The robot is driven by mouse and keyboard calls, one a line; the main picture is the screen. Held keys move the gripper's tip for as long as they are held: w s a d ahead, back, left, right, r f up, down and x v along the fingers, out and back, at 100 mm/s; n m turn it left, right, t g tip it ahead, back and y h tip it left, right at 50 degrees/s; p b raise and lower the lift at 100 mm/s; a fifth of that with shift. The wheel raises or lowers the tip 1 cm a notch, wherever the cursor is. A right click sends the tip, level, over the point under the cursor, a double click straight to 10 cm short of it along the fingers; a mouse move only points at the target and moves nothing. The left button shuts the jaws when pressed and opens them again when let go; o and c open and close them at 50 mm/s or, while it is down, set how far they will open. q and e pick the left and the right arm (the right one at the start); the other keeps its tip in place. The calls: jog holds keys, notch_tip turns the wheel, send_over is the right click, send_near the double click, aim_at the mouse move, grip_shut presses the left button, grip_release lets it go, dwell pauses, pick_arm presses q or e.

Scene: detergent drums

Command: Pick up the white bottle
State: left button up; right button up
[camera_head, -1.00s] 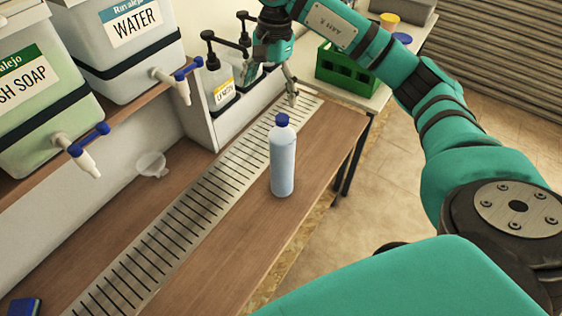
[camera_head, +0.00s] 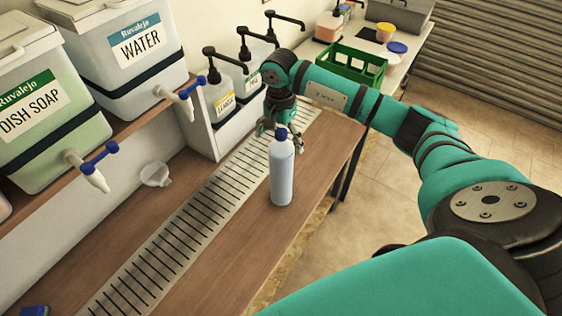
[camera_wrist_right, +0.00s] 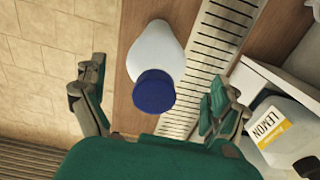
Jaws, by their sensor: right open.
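The white bottle (camera_head: 281,172) with a blue cap stands upright on the wooden counter beside the slotted metal strip. In the right wrist view the bottle (camera_wrist_right: 157,55) shows from its cap end, between my two spread fingers. My right gripper (camera_head: 281,128) is open, just behind the bottle's cap in the head view. In the wrist view the open right gripper (camera_wrist_right: 155,105) has one finger on each side of the bottle, with gaps between. Whether anything touches the bottle cannot be told. My left gripper is not in view.
Dish soap (camera_head: 45,110) and water (camera_head: 125,50) containers with taps stand on a shelf at left. Pump bottles, one labelled lemon (camera_head: 219,100), stand in a holder behind my gripper. A green crate (camera_head: 345,68) is farther back. The front counter (camera_head: 225,265) is clear.

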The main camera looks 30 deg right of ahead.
aim_at(281, 170)
jog(key=f, duration=0.1)
jog(key=f+p, duration=0.2)
jog(key=shift+s+f, duration=0.25)
jog(key=shift+s, duration=0.05)
jog(key=shift+f, duration=0.4)
jog(key=shift+c, duration=0.3)
jog(key=c, duration=1.6)
jog(key=shift+w+r, duration=0.1)
jog(key=shift+w, duration=0.05)
jog(key=shift+c, duration=0.8)
jog(key=shift+r, duration=0.1)
